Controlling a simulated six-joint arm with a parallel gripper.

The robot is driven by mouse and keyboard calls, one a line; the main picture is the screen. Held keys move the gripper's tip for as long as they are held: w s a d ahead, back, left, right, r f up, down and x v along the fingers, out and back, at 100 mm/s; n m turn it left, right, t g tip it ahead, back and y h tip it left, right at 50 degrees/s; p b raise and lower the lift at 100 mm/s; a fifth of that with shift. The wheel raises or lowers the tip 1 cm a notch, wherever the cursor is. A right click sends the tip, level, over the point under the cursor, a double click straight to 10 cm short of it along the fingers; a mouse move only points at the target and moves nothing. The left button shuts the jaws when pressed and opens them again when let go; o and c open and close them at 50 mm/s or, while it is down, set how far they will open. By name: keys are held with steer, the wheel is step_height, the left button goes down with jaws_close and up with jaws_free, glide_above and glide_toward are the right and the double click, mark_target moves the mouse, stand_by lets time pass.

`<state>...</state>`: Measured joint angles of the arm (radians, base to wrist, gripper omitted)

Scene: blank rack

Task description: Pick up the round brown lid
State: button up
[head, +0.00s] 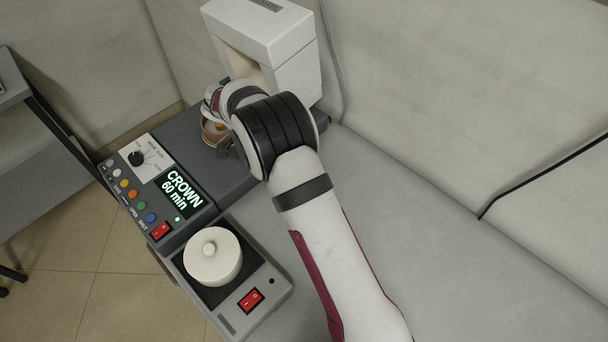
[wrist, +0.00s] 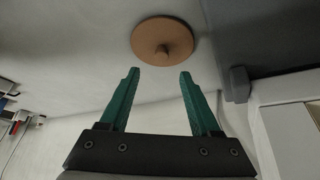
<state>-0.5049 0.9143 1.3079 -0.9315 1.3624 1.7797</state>
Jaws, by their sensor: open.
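The round brown lid (wrist: 165,42) shows in the wrist view as a flat disc with a small pointed knob at its middle. It lies on the pale grey surface, beyond my fingertips. My gripper (wrist: 159,72) has two green fingers spread apart, with nothing between them. The lid is a little ahead of the gap and apart from both fingers.
A white machine (head: 262,38) stands at the back on a dark grey base. A control panel (head: 150,185) reads "CROWN 60 min". A cream lidded pot (head: 212,258) sits on a small unit in front. The grey worktop (head: 440,270) at right is clear. A wall runs behind.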

steer(key=x, duration=0.7)
steer(key=shift+a+f, duration=0.15)
steer(key=shift+f, duration=0.15)
jaws_close()
